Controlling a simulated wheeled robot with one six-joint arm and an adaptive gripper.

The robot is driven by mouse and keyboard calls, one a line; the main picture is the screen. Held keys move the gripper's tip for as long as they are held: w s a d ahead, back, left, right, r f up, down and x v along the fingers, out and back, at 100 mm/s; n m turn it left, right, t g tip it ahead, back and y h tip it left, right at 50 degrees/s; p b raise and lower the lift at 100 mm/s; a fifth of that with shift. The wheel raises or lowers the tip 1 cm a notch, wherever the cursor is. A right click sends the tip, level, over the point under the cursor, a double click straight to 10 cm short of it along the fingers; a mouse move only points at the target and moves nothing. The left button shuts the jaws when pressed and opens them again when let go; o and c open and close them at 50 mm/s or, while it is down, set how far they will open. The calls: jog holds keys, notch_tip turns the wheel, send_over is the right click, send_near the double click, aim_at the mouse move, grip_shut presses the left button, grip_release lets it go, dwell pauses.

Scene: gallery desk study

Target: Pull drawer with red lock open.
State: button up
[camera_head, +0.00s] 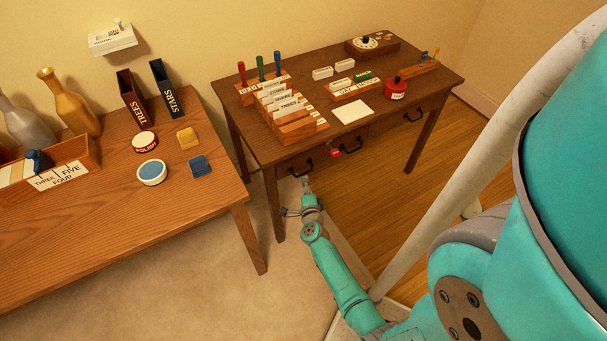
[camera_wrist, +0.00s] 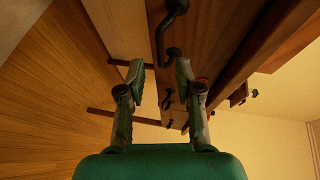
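The dark wooden desk (camera_head: 262,140) has several front drawers with dark handles. A red lock (camera_head: 335,152) hangs at the front, just left of the middle handle (camera_head: 350,149). The left handle (camera_head: 299,168) is nearest my gripper (camera_head: 307,186), which is just in front of and below it. In the wrist view my gripper (camera_wrist: 160,75) has its two fingers spread with nothing between them. A dark curved handle (camera_wrist: 173,28) is close ahead, near the right finger. A bit of red (camera_wrist: 204,80) shows behind that finger. The drawer fronts look closed.
A lighter wooden table (camera_head: 110,235) with bottles, boxes and tins stands left of the desk. The desk top holds a card rack (camera_head: 285,115), stamps and a red pot (camera_head: 396,89). The desk's front left leg (camera_head: 274,205) is beside my gripper.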

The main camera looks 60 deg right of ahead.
aim_at(304, 174)
jog(key=x, duration=0.6)
jog(key=shift+w+d+f, duration=0.1)
jog(key=shift+w+d, duration=0.05)
grip_shut()
